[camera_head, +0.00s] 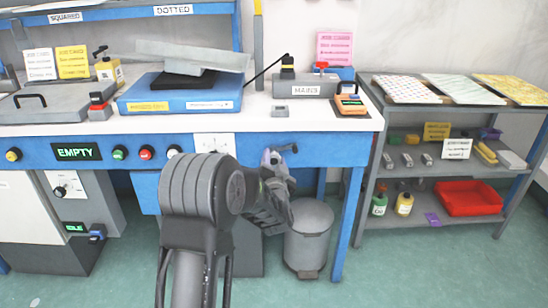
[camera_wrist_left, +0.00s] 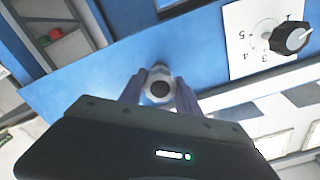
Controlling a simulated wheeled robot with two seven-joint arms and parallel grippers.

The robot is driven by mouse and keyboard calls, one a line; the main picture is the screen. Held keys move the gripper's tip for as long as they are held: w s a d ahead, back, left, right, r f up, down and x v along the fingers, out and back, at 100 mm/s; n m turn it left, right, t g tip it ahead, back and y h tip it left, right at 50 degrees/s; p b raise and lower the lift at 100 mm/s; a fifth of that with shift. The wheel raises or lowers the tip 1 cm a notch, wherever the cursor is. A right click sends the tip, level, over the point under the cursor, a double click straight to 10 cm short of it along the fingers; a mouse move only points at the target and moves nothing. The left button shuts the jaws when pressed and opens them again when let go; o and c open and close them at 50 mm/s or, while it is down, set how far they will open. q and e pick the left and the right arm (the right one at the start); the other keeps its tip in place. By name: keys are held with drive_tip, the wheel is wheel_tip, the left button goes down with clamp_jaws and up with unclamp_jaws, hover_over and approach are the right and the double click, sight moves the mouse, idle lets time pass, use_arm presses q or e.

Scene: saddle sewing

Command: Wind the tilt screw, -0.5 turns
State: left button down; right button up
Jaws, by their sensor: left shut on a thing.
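The tilt screw (camera_wrist_left: 158,74) shows in the left wrist view as a pale, rounded head with a dark round centre, in front of the blue bench front. My left gripper (camera_wrist_left: 160,95) has its two purple-grey fingers on either side of this head and is shut on it. In the head view the left gripper (camera_head: 274,160) is at the blue front edge of the bench, right of the middle. My own wrist and fingers hide most of the screw there. My right gripper is in neither view.
A numbered white dial plate (camera_wrist_left: 240,45) with a black knob (camera_wrist_left: 291,38) is beside the screw. A grey bin (camera_head: 309,240) stands below the gripper. A grey shelf rack (camera_head: 440,180) stands to the right. Open floor (camera_head: 420,270) lies in front.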

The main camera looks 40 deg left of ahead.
use_arm(q)
drive_tip(key=shift+f, duration=0.3)
drive_tip(key=c, duration=1.3)
unclamp_jaws()
drive_tip(key=o, duration=0.4)
drive_tip(key=shift+r, duration=0.2)
drive_tip(key=shift+o, duration=0.2)
drive_tip(key=shift+s+d, duration=0.1)
drive_tip(key=shift+s, duration=0.05)
drive_tip(key=p+v, duration=0.1)
drive_tip(key=v, duration=0.6)
drive_tip(key=shift+s+d, duration=0.2)
drive_tip(key=shift+s, duration=0.05)
